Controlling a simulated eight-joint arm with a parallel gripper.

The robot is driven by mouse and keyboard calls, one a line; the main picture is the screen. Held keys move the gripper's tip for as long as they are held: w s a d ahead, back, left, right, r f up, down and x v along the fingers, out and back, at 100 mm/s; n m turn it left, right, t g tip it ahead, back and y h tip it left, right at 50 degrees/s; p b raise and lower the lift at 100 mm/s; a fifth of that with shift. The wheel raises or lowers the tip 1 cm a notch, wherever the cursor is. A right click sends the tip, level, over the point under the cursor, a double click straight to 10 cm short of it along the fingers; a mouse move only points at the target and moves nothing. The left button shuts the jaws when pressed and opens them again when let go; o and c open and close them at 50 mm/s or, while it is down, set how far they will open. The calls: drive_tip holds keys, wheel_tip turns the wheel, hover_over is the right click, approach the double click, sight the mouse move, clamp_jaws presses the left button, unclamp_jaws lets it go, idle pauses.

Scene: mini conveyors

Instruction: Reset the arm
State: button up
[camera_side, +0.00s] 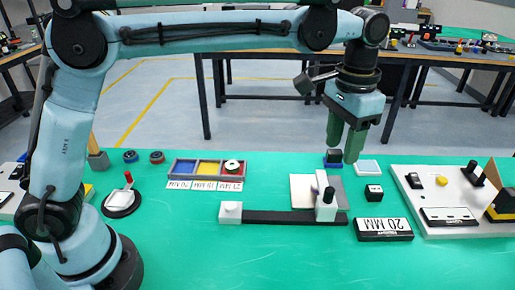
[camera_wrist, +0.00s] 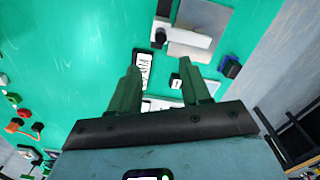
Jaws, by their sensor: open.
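My gripper (camera_side: 345,143) points down with its two green fingers apart and nothing between them. It hangs above the green table (camera_side: 280,262), over the back part near a small dark block on a blue base (camera_side: 333,158). In the wrist view my gripper (camera_wrist: 158,82) also shows both fingers spread over the table. In that view the blue-based block (camera_wrist: 229,67) lies to the right of the fingers, apart from them.
A dark rail (camera_side: 280,217) with white end blocks lies mid-table. A tray (camera_side: 207,168) with coloured compartments stands behind left. A black 20 MM block (camera_side: 383,229) and a white fixture board (camera_side: 450,233) are at right. The front of the table is clear.

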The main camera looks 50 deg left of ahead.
drive_tip(key=s+a+f+n+t, duration=0.2)
drive_tip(key=s+a+t, duration=0.1)
drive_tip(key=s+a, duration=0.4)
drive_tip(key=s+a+f+n+t, duration=0.2)
drive_tip(key=s+a, duration=0.5)
drive_tip(key=a, duration=0.5)
drive_tip(key=shift+s+a+f+n+t, duration=0.25)
drive_tip(key=shift+f+t, duration=0.4)
drive_tip(key=shift+t, duration=0.45)
